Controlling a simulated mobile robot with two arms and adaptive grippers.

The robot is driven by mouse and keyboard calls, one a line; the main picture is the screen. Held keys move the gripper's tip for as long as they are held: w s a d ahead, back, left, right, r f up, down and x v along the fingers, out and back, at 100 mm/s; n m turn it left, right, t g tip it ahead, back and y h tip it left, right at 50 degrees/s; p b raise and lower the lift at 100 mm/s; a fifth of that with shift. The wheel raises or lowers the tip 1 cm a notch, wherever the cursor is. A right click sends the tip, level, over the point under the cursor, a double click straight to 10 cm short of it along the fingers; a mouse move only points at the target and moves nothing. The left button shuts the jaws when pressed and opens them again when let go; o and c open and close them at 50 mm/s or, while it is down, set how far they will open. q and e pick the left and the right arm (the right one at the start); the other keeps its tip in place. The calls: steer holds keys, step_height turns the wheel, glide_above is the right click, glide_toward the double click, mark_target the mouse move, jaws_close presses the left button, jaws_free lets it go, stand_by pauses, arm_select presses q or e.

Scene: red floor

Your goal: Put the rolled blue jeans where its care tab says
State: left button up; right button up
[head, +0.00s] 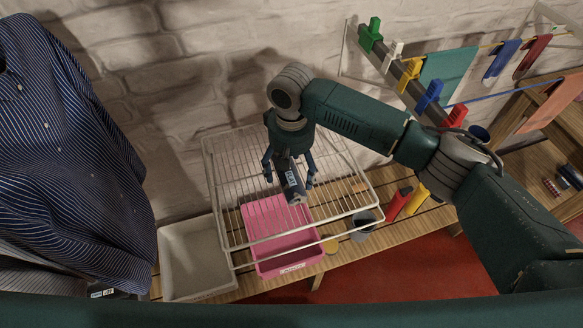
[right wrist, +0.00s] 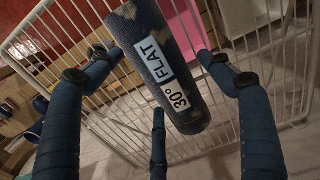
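The rolled blue jeans (head: 290,183) are a dark blue, mottled roll at the white wire rack (head: 232,246). Their white and black care tab reads "30° FLAT" in the right wrist view (right wrist: 165,75). My right gripper (head: 289,178) is over the rack with its fingers spread on both sides of the roll. In the right wrist view the fingers (right wrist: 162,58) look open, with a gap between the right finger and the roll. The roll appears to lie on the rack's bars, though contact beneath it is hidden. My left gripper is not in view.
A pink basin (head: 286,268) stands under the rack, and a grey-white tray (head: 194,262) stands to its left. A striped shirt (head: 60,160) hangs at left. A line with coloured pegs and cloths (head: 447,78) is at upper right. Bottles (head: 416,198) and a grey cup (head: 364,224) stand beside the rack.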

mark_target(292, 168)
steer(key=shift+r+b, duration=0.35)
steer(key=shift+r, duration=0.2)
arm_select(q)
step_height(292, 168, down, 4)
steer(key=b, duration=0.3)
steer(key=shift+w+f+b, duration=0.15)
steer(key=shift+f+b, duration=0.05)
steer(key=shift+b, duration=0.15)
arm_select(e)
step_height(292, 168, up, 11)
